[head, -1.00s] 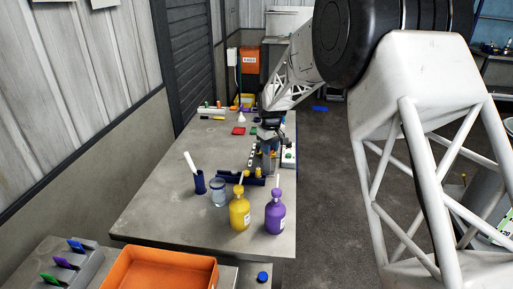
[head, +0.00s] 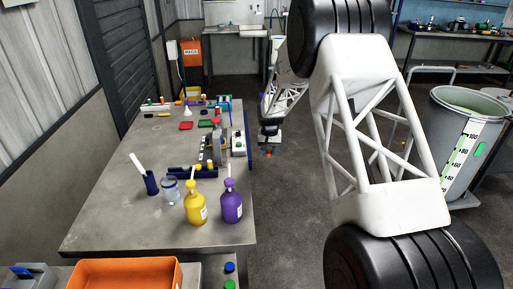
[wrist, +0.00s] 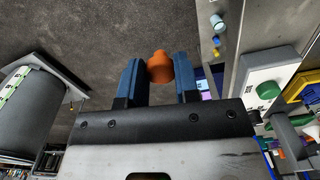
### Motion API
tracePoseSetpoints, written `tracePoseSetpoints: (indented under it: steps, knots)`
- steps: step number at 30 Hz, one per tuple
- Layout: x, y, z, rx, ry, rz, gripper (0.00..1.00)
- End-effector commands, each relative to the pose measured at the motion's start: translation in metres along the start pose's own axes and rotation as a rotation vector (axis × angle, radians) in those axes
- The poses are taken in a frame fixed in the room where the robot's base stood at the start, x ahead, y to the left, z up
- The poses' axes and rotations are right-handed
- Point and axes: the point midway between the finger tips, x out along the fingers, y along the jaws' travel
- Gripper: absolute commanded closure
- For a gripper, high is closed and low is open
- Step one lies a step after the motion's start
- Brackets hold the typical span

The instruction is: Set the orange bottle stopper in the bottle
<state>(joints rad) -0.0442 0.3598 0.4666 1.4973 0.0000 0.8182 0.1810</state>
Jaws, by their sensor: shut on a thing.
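My gripper (wrist: 160,75) is shut on the orange bottle stopper (wrist: 160,66), whose rounded orange body shows between the blue fingertips in the wrist view. In the head view my gripper (head: 268,148) hangs over the floor, just off the table's right edge, and the stopper is only a small orange spot below it. I cannot tell which bottle takes the stopper, and no open bottle neck shows clearly.
A white box (head: 238,143) with a green button lies on the table (head: 120,215) near its right edge. A dark blue rack (head: 180,173), a glass jar (head: 171,191) and a blue cup (head: 151,184) stand nearby. An orange tray (head: 122,272) lies in front. A grey bin (head: 462,140) stands right.

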Motion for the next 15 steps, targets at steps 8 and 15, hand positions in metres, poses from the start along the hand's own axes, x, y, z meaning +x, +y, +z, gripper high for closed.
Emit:
tracePoseSetpoints:
  steps: [8,15]
  knots:
    - [0.017,0.028,-0.008,0.117,-0.001,0.000,0.93]
    - [0.019,0.033,-0.015,0.134,0.001,0.000,0.93]
